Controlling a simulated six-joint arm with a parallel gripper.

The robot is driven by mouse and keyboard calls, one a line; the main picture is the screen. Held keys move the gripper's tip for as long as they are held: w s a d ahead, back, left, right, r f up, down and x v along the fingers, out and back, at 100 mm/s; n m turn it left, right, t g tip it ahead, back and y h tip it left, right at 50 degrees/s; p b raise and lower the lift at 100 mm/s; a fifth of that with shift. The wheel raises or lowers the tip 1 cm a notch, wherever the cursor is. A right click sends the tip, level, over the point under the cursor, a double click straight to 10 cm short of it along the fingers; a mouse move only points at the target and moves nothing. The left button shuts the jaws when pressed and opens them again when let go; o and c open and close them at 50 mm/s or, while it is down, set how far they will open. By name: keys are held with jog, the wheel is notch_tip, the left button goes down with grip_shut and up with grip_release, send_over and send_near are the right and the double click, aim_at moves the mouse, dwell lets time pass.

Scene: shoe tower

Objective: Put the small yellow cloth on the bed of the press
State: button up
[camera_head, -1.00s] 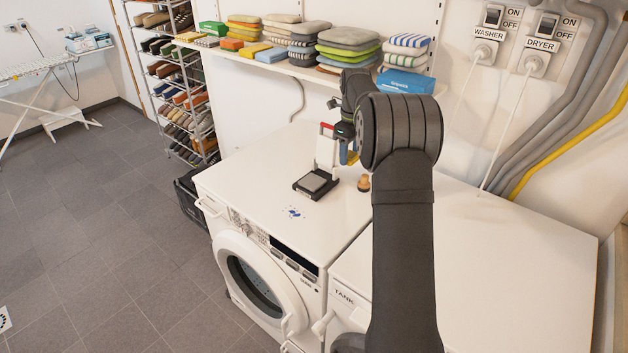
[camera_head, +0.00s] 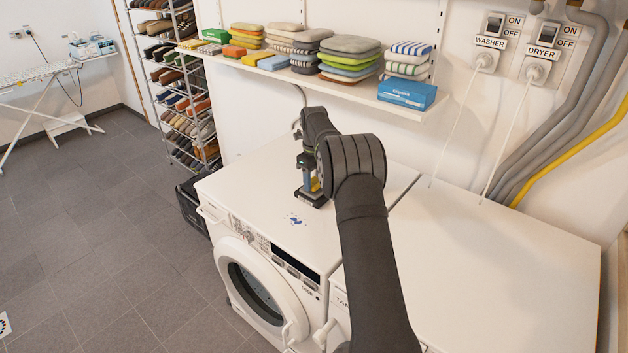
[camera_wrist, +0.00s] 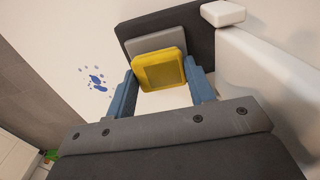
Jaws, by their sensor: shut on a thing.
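The small yellow cloth (camera_wrist: 160,70) is a thick square pad in the wrist view. My gripper (camera_wrist: 158,75) has its two blue fingers at the cloth's left and right edges and is shut on it. A bit of the cloth shows in the head view (camera_head: 316,184). The press (camera_wrist: 207,32) has a dark base with a grey bed (camera_wrist: 150,43). The cloth overlaps the bed's near part in the wrist view; I cannot tell whether they touch. The press's white upright part (camera_wrist: 262,85) stands to the right. In the head view my arm hides much of the press (camera_head: 318,201).
The press stands on the white washer top (camera_head: 245,185), with blue marks (camera_head: 294,219) near its front. A wall shelf (camera_head: 300,73) above holds several folded cloths and a blue box (camera_head: 407,91). The right machine top (camera_head: 480,260) is clear.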

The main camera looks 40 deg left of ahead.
aim_at(314, 181)
jog(key=shift+f, duration=0.3)
jog(key=shift+f, duration=0.2)
jog(key=o, duration=1)
jog(key=shift+c, duration=0.2)
jog(key=shift+r, duration=0.15)
notch_tip(314, 181, up, 12)
